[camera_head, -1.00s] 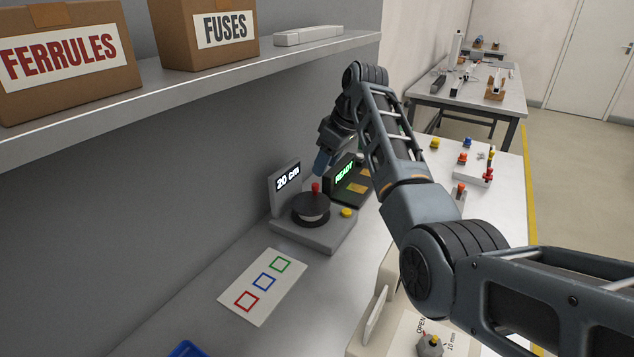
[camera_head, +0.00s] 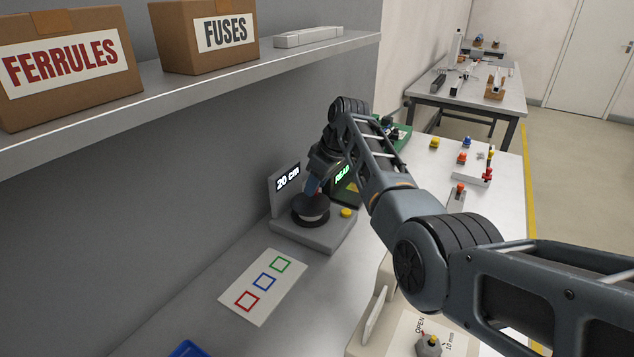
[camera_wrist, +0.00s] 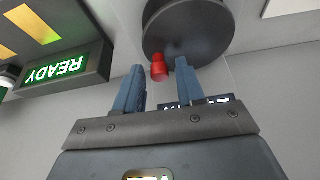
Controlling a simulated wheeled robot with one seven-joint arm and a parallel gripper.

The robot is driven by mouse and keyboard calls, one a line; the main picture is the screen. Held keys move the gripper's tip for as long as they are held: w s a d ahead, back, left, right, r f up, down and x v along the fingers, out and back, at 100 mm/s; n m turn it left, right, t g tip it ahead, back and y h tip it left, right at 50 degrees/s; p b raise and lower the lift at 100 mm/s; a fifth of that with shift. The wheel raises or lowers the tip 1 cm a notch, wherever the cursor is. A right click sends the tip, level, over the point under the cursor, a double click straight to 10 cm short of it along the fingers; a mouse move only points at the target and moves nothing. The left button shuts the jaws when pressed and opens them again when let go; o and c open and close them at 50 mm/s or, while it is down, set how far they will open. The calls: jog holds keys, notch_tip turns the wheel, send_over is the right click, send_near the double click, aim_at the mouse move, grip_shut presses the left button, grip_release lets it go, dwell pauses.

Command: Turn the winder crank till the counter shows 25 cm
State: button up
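The winder (camera_head: 313,228) stands on the bench, a grey base with a dark round drum (camera_head: 311,207) on top. Its counter (camera_head: 287,180) reads 20 cm. The red crank knob (camera_wrist: 158,69) sits near the drum's edge in the wrist view; in the head view my gripper hides it. My gripper (camera_wrist: 162,75) is open. Its two blue fingertips are at the drum's edge on either side of the knob, with gaps visible between finger and knob. In the head view my gripper (camera_head: 311,187) is just above the drum.
A yellow button (camera_head: 346,212) is on the winder base's right. A box with a lit READY sign (camera_wrist: 60,70) stands close beside it. A card with three coloured squares (camera_head: 263,285) lies in front. A shelf (camera_head: 200,90) with boxes hangs above left.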

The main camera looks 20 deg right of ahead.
grip_shut()
jog(key=shift+s+d+r+m+h+p, duration=0.1)
jog(key=shift+s+m+h+p, duration=0.1)
jog(key=shift+m+p, duration=0.4)
jog(key=shift+s+r+m+h+p, duration=0.1)
jog(key=shift+m+h+p, duration=0.1)
jog(key=shift+m+p, duration=0.35)
jog(key=shift+s+d+f+m+t+h+p, duration=0.15)
jog(key=shift+m+t+h+p, duration=0.1)
jog(key=shift+m, duration=0.35)
jog(key=shift+s+d+m+t+h+p, duration=0.15)
jog(key=shift+m+t+p, duration=0.1)
jog(key=shift+m, duration=0.3)
jog(key=shift+a, duration=0.1)
jog(key=shift+o, duration=0.9)
grip_release()
jog(key=b+v, duration=0.1)
jog(key=v, duration=0.6)
jog(key=shift+r, duration=0.35)
